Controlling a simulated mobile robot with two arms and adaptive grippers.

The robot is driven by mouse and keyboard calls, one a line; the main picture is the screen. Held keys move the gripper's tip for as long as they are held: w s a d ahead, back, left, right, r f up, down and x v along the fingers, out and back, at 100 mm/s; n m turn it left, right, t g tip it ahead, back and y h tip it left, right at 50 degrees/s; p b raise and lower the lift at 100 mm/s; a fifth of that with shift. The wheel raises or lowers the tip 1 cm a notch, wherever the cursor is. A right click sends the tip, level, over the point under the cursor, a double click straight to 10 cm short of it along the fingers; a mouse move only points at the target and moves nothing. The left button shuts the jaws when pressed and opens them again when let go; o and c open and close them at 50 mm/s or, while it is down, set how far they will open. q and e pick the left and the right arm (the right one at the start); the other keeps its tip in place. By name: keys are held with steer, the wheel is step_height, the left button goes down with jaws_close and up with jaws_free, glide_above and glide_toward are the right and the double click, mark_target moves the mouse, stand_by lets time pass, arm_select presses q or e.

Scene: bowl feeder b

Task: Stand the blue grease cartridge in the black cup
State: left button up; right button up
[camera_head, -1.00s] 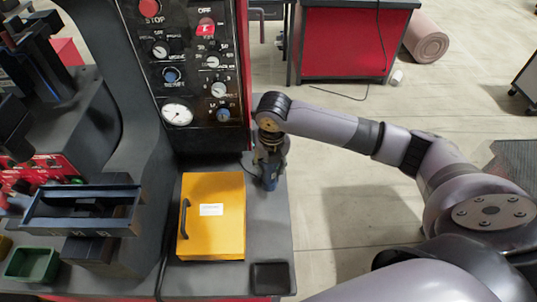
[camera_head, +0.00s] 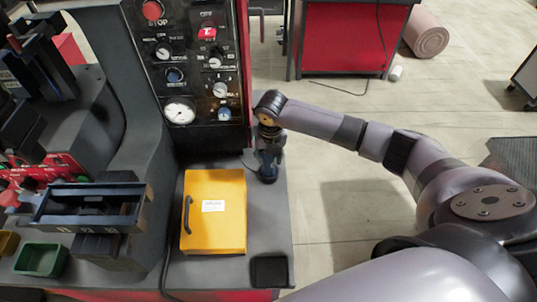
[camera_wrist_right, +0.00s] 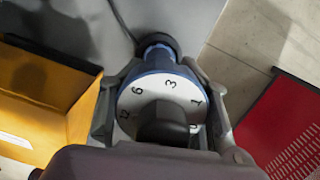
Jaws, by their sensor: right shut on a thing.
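My right gripper (camera_head: 268,147) is shut on the blue grease cartridge (camera_head: 268,160) near the back right of the grey worktop. In the right wrist view the gripper's fingers (camera_wrist_right: 160,112) close around the cartridge from both sides. The cartridge (camera_wrist_right: 155,62) has a white top disc with black numbers. Its far end meets a dark round rim (camera_wrist_right: 157,40) that looks like the black cup; it also shows low under the cartridge in the head view (camera_head: 267,179). The cartridge looks nearly upright. I cannot tell how deep it sits in the cup. My left gripper is not in view.
A yellow box (camera_head: 228,232) with a dark handle stands left of the cartridge. A black control panel (camera_head: 190,70) rises behind it. A flat black square (camera_head: 269,271) lies at the worktop's front right. A green bin (camera_head: 40,259) is at the left. Open floor lies right.

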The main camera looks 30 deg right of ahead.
steer(key=o, duration=1.4)
steer(key=shift+f, duration=0.1)
steer(key=r, duration=0.4)
steer(key=s+r+b, duration=0.1)
steer(key=r, duration=0.7)
steer(key=shift+s+a+r+b, duration=0.1)
steer(key=shift+s+a+b, duration=0.05)
steer(key=shift+s+b, duration=0.2)
